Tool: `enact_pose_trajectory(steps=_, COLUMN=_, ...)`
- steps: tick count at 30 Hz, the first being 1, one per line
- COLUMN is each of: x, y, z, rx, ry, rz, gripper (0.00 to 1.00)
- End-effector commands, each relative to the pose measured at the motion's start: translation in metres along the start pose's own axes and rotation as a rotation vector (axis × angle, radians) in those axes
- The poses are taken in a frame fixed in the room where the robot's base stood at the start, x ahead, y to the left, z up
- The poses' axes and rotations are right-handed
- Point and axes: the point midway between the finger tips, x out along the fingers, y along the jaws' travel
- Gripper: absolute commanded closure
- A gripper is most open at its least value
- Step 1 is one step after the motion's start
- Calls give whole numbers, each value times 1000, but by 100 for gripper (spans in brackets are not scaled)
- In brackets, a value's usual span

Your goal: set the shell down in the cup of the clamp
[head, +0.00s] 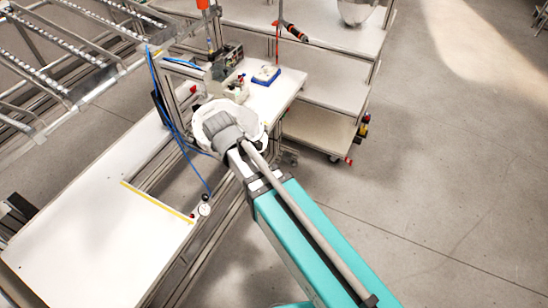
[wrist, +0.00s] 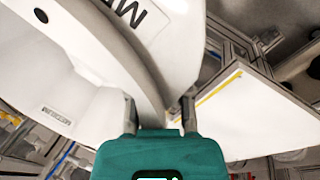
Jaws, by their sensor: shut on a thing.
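The white helmet shell (head: 203,112) is at the end of my arm in the head view, partly covered by my wrist. In the wrist view the shell (wrist: 100,60) fills the upper left, with dark lettering and a dark round hole. My gripper (wrist: 160,108) is shut on its rim, one finger on each side of the wall. The fingertips are hidden in the head view. A grey-green device with white parts (head: 226,72) stands on the bench just behind the shell. It may be the clamp, but I cannot make out its cup.
A blue tray (head: 266,75) sits on the white bench right of the device. A white tabletop (head: 80,225) with a yellow strip lies to the left. Blue cables (head: 160,95) hang along the frame post close to the shell. The floor at right is clear.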

Motion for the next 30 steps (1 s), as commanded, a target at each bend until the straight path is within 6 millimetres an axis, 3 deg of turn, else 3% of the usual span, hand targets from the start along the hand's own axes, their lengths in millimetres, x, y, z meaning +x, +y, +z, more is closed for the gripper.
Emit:
enact_pose_trajectory(steps=8, x=4, y=4, z=9, rx=4, ry=-1, rz=0, gripper=100)
enact_pose_trajectory(steps=14, x=22, y=9, z=26, rx=-31, ry=11, rz=-7, gripper=100)
enact_pose_trajectory(steps=30, x=94, y=29, z=115, rx=-252, ry=93, rz=-11, gripper=100)
